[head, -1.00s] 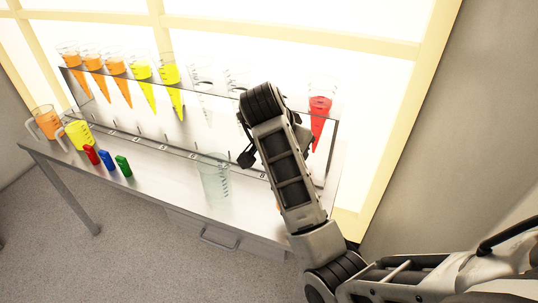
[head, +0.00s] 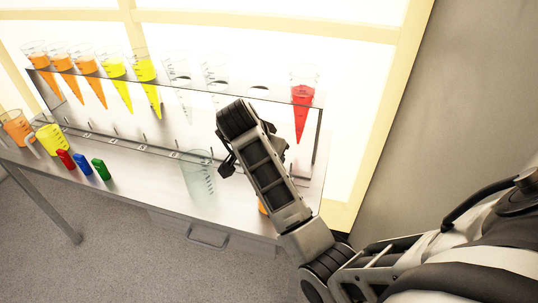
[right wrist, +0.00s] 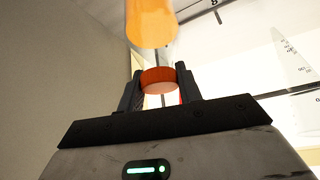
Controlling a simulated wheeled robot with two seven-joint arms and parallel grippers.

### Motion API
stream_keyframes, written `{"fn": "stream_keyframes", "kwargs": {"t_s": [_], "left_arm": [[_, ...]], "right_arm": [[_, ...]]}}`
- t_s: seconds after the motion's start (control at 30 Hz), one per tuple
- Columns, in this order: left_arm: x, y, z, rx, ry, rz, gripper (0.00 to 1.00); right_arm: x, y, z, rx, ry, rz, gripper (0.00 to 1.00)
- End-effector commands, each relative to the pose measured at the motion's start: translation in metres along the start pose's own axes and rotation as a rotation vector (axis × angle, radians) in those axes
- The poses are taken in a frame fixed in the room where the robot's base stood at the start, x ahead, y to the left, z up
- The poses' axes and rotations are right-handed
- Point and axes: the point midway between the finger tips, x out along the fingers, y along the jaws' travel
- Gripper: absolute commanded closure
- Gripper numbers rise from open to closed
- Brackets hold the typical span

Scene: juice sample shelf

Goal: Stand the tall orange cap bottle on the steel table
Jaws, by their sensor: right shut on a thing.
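In the right wrist view, an orange-red cap (right wrist: 157,80) sits between the fingers of my right gripper (right wrist: 160,90), which is shut on it. A wide orange cylinder (right wrist: 150,22) shows beyond the cap, with a clear stretch between; I cannot tell if it is the same bottle's contents. In the head view, my right gripper (head: 228,165) is over the right part of the steel table (head: 140,185), right of a clear beaker. My arm hides most of what it holds; a small orange patch (head: 262,207) shows beside the arm. My left gripper is not in view.
A clear beaker (head: 198,180) stands close left of my gripper. A rack (head: 225,98) behind holds orange, yellow, clear and red (head: 302,100) cones. Orange (head: 17,127) and yellow (head: 52,140) jugs and small red, blue and green items (head: 83,163) stand at left. The table front between is bare.

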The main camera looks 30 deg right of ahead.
Motion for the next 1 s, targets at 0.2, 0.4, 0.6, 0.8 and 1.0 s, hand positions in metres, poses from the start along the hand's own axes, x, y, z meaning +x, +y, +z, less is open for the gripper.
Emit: {"fn": "stream_keyframes", "kwargs": {"t_s": [0.2,0.4,0.6,0.8,1.0], "left_arm": [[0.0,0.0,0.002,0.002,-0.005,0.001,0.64],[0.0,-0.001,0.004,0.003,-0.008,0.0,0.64],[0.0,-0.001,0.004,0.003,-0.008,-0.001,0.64],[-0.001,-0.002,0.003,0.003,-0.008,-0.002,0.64],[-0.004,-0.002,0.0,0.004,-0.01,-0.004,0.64]], "right_arm": [[0.002,0.0,0.001,0.0,0.0,0.0,0.43],[0.002,0.0,0.001,0.0,0.0,0.0,0.43],[-0.006,-0.001,-0.001,0.001,0.001,-0.003,0.43],[-0.043,-0.002,-0.001,0.002,0.001,-0.006,0.43],[-0.088,-0.001,-0.001,0.002,-0.001,-0.005,0.43]]}}
